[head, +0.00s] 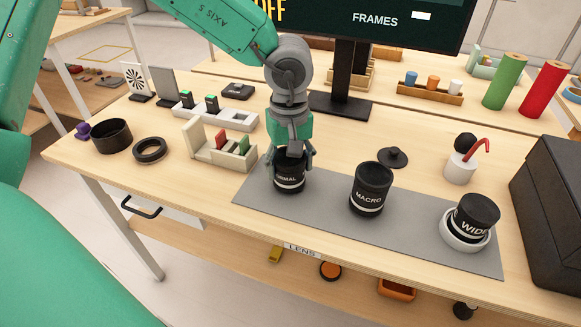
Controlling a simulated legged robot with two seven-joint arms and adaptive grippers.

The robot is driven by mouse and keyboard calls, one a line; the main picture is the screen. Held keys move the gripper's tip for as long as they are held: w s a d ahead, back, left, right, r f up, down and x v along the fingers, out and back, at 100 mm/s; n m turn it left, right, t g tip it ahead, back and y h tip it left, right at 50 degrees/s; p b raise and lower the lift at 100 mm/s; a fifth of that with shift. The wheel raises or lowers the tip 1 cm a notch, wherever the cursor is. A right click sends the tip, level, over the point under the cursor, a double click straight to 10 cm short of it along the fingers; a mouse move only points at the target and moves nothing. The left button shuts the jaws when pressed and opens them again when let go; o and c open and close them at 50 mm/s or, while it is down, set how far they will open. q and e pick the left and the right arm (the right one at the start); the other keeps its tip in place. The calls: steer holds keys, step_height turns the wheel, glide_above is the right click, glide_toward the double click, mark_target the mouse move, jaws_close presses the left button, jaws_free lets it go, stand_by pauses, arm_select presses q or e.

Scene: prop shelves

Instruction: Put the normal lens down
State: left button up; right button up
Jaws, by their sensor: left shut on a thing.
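The normal lens (289,181) is a black cylinder with a white band of lettering, partly read as "MAL". It stands upright at the left end of the grey mat (325,219). My left gripper (290,160) comes down from above and is shut on the lens's upper part, its fingers hiding the top. I cannot tell whether the lens's base touches the mat. The macro lens (370,190) stands upright on the mat to the right. The wide lens (472,219) sits tilted in a white ring holder at the mat's right end. My right gripper is not in view.
A cream rack (207,150) with red and green cards stands left of the mat. A black ring (150,150) and a black cup (111,136) lie further left. A black cap (392,158), white pot (460,167) and black case (555,200) are behind and right. Bare mat separates the lenses.

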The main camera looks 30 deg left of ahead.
arm_select(q)
steer(key=o, duration=1.3)
steer(key=shift+c, duration=0.2)
steer(key=shift+r, duration=0.1)
step_height(320, 180, up, 12)
steer(key=p, duration=0.3)
